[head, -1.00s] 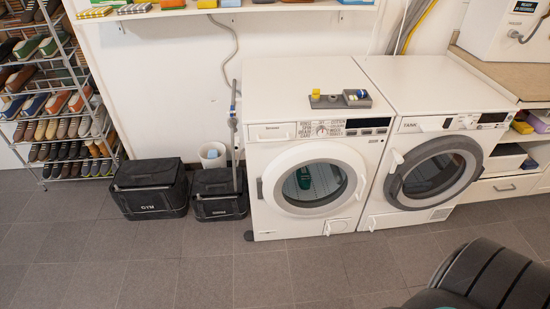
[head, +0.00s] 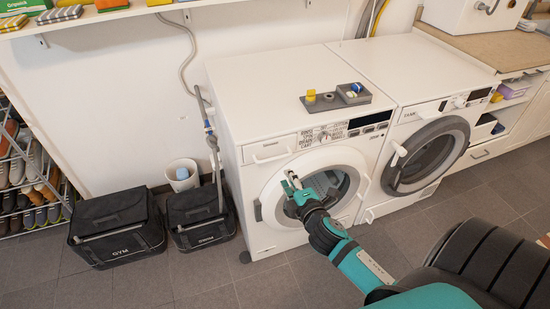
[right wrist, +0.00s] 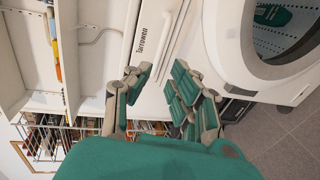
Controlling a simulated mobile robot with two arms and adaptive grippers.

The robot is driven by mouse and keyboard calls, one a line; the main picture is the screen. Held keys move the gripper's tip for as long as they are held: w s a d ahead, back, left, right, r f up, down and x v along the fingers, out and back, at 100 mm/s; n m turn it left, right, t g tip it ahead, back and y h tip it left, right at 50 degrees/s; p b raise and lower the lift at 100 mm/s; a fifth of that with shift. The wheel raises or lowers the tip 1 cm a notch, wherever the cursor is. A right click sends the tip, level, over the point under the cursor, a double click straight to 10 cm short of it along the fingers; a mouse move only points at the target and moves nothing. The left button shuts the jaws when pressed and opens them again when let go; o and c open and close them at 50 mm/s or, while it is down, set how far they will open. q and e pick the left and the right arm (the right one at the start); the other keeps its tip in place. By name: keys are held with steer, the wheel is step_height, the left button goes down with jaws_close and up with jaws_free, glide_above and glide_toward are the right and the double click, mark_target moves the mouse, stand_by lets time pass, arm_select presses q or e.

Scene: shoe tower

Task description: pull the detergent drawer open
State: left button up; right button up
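The detergent drawer (head: 272,147) is a white panel with a bar handle (head: 268,157), at the upper left front of the left washing machine (head: 228,130). It looks flush with the machine front. My right gripper (head: 291,181) is in front of the machine, below and right of the drawer handle, near the door's upper rim. In the right wrist view my right gripper (right wrist: 158,76) is open, with nothing between its fingers. There the drawer front (right wrist: 146,38) with printed lettering appears beyond the fingertips, apart from them as far as I can tell. My left gripper is out of view.
The round door (head: 276,205) of the left machine looks shut. A second machine (head: 420,110) stands close on the right. A grey tray (head: 335,98) with small items lies on top. Black bags (head: 118,228) and a white bin (head: 182,175) stand left. Floor in front is clear.

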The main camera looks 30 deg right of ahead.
mark_target(274, 159)
steer(key=x, duration=1.2)
steer(key=shift+w+a+f, duration=0.15)
steer(key=shift+w, duration=0.15)
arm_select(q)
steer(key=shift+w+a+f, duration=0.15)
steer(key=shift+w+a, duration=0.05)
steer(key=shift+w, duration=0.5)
arm_select(e)
jaws_close()
